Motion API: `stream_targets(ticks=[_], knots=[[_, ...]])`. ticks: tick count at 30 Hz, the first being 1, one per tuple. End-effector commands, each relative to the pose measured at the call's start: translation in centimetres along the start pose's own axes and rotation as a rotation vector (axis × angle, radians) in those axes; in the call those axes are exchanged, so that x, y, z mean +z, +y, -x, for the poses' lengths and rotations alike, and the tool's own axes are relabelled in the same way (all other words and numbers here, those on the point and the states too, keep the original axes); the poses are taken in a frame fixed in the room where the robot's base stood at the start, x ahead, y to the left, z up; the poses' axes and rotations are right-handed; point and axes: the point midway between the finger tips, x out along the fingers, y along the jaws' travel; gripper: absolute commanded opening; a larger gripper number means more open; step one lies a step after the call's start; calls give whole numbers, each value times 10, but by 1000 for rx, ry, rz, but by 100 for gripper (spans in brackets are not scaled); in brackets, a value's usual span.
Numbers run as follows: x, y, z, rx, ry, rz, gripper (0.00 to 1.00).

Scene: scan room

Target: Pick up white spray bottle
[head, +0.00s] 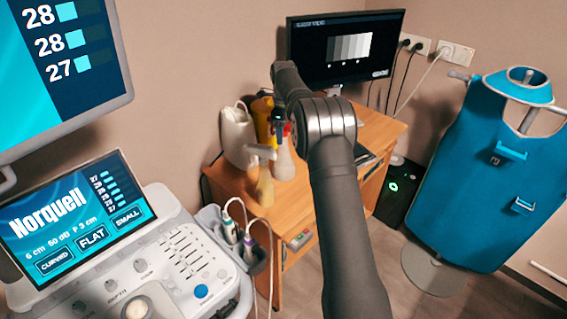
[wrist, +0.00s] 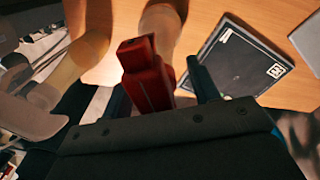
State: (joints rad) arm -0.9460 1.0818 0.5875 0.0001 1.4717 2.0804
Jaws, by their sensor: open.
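The white spray bottle (head: 284,163) stands on the wooden desk, with a red spray head (head: 287,130). In the wrist view its red head (wrist: 147,72) is large and close, with part of the pale body (wrist: 162,18) behind it. My gripper (head: 279,121) is at the top of the bottle, its dark blue fingers beside the red head. In the wrist view one finger is right of the head, with a gap; the other is mostly hidden at left. The jaws are open. My gripper hides part of the bottle's top in the head view.
A yellow bottle with a white spray head (head: 265,187) stands close in front at left. A white jug (head: 238,138) and another yellow bottle (head: 262,118) stand behind. A dark flat item (wrist: 237,57) lies right on the desk. A monitor (head: 345,50) stands at the back.

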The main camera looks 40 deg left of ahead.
Motion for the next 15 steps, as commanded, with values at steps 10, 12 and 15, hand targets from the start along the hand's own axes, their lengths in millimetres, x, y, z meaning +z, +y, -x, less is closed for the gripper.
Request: stream_targets(ticks=[10, 12, 15], knots=[[0, 0, 0, 0, 0, 0, 2], [0, 0, 0, 0, 0, 0, 0], [0, 0, 0, 0, 0, 0, 0]])
